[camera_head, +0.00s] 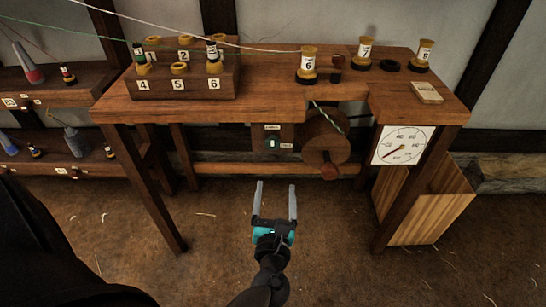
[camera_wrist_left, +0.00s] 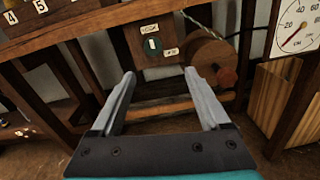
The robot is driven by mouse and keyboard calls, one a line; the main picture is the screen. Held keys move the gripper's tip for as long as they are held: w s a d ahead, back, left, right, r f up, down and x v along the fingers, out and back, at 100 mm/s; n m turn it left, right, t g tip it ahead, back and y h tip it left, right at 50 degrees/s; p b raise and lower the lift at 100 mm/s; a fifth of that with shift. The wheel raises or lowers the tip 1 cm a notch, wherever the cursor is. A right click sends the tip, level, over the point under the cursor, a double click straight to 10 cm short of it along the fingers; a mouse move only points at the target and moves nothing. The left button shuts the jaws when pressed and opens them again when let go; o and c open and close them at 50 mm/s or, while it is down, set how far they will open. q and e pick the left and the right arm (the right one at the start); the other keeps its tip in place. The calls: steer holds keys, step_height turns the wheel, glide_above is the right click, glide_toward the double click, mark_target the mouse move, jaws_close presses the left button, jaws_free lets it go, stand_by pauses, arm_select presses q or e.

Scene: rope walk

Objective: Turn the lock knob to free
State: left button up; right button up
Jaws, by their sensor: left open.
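In the left wrist view the knob (camera_wrist_left: 152,45) shows beyond the fingers, at upper centre. My left gripper (camera_head: 274,186) is open and empty, in front of and below the knob, apart from it. In the left wrist view its two grey fingers (camera_wrist_left: 160,80) are spread wide with nothing between them. My right gripper is not in view.
A wooden reel (camera_head: 325,137) with a red-brown handle knob (camera_head: 329,171) is right of the panel. A white dial (camera_head: 402,145) hangs farther right. The wooden table (camera_head: 280,105) overhangs the knob; a cross rail (camera_head: 230,169) runs below. Floor in front is open.

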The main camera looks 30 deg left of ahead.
arm_select(q)
steer(key=n, duration=0.2)
steer(key=b, duration=0.2)
glide_toward(272, 144)
steer(key=x, duration=0.8)
steer(key=shift+w+f, duration=0.1)
steer(key=shift+w+a, duration=0.25)
steer(key=shift+w, duration=0.2)
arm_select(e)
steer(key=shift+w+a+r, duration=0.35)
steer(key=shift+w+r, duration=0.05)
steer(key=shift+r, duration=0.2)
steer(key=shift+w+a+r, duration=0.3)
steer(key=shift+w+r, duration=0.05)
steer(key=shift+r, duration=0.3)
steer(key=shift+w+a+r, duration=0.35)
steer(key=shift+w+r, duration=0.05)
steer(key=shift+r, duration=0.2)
arm_select(q)
steer(key=shift+c, duration=0.2)
jaws_close()
